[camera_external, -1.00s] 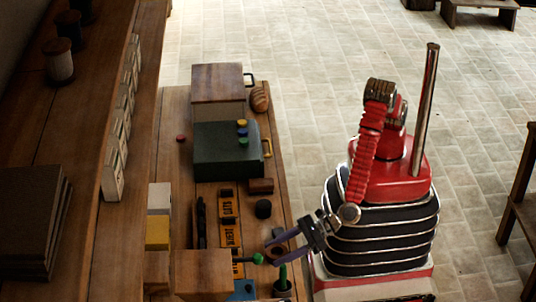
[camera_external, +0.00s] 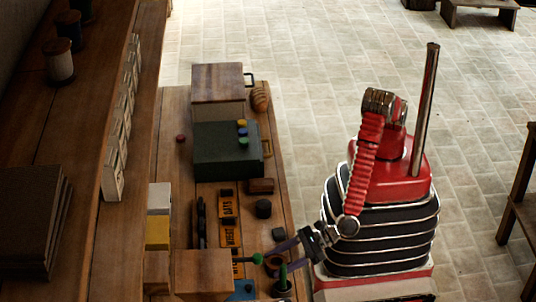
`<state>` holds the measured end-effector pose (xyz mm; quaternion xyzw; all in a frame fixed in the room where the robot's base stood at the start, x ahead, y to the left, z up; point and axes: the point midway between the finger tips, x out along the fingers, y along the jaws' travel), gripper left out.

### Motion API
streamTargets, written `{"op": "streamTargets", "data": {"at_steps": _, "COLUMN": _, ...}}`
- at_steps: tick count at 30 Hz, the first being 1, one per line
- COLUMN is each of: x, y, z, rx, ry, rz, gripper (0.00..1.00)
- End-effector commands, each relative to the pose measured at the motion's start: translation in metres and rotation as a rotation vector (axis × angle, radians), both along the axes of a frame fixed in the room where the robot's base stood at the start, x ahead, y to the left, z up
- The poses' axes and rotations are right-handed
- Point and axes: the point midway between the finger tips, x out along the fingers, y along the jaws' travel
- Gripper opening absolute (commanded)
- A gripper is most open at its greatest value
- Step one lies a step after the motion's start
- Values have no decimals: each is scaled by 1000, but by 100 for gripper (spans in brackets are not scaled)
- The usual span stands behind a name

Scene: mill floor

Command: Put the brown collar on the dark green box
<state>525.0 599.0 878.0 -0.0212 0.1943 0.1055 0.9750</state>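The dark green box (camera_external: 213,165) stands on the bench, with small blue, yellow and green discs on its top. A small brown ring-shaped thing, which looks like the brown collar (camera_external: 273,260), is near the bench's right edge, beside a green knob. My gripper (camera_external: 276,259) reaches left over the bench edge, low, with its two dark fingers apart. The fingertips are at the brown collar and partly cover it. I cannot tell whether they touch it.
A wooden-topped box (camera_external: 217,82) stands behind the green box, with a bread loaf (camera_external: 260,97) to its right. A brown block (camera_external: 261,186), a dark cylinder (camera_external: 263,208) and labelled orange plates (camera_external: 227,203) lie in front. A potted cactus (camera_external: 282,285) stands close to my gripper.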

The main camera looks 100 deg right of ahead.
Motion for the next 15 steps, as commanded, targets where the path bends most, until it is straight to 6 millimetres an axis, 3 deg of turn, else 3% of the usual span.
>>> {"op": "streamTargets", "data": {"at_steps": 6, "x": 0, "y": 0, "z": 1, "rx": 0, "ry": 0, "rz": 0, "gripper": 73}}
{"op": "streamTargets", "data": {"at_steps": 15, "x": -1, "y": 0, "z": 2, "rx": 0, "ry": 0, "rz": 1, "gripper": 73}}
